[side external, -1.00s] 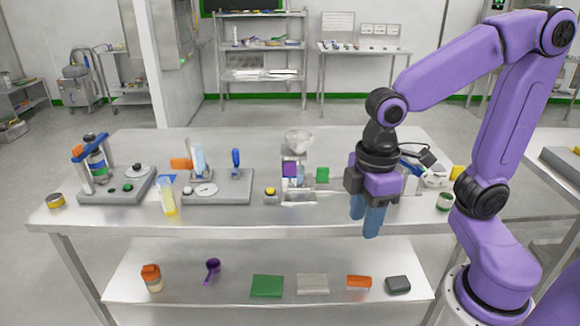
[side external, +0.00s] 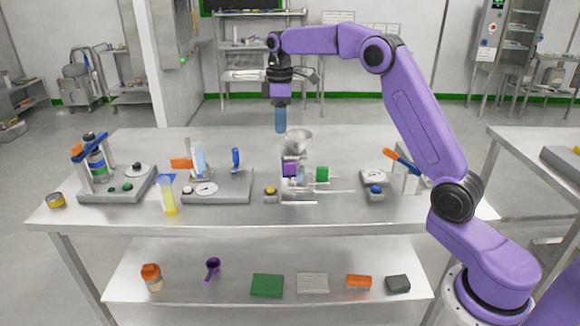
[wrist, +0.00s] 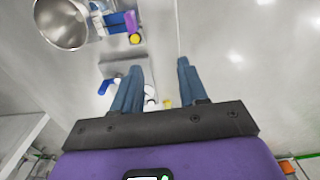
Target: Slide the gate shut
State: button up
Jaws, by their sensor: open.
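A feeder with a metal funnel (side external: 299,141) stands at the middle of the bench, with a purple block (side external: 289,169) on its body. To its right is an upright green block (side external: 322,174) beside thin rails (side external: 336,185) that run out to the right. Which part is the gate I cannot tell for sure. My gripper (side external: 281,122) hangs fingers-down in the air, above and slightly left of the funnel. In the wrist view its two blue fingers (wrist: 159,67) are spread and nothing is between them. There the funnel (wrist: 62,22) and purple block (wrist: 115,22) are at upper left.
Left of the feeder are a yellow button (side external: 270,190), a grey fixture with a blue lever (side external: 236,160), a yellow-filled cylinder (side external: 168,198) and a press stand (side external: 95,165). To the right are a dial unit (side external: 374,179) and an orange-and-blue arm (side external: 402,160). The bench behind is clear.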

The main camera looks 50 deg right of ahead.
send_over(290, 163)
notch_tip(290, 163, down, 18)
jog(key=shift+f, duration=0.1)
dwell(0.5)
